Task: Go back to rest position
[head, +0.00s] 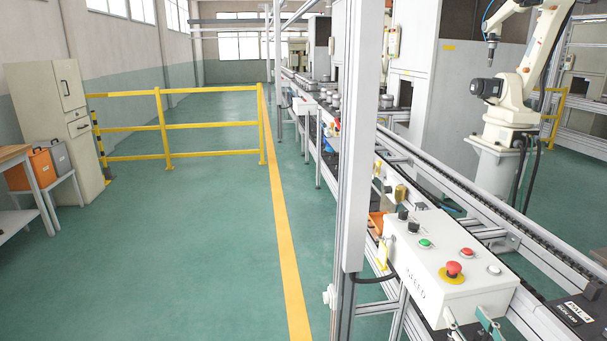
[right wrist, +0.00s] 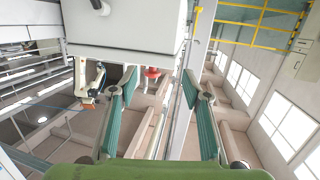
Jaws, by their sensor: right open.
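My right gripper (head: 488,325) shows only in part at the bottom right of the head view, in front of the lower right of the white control box (head: 447,262). The control box (right wrist: 120,25) fills the top of that view, beyond the fingertips. A red button (head: 453,268) on a yellow ring sits on the box, with green, red, white and black buttons around it. My left gripper is in neither view.
A grey post (head: 357,150) stands left of the box, and the conveyor line (head: 470,200) runs behind it. A white robot arm (head: 515,90) stands at the right. Yellow railing (head: 165,127) and a cabinet (head: 60,120) are at the left. The green floor (head: 180,240) is clear.

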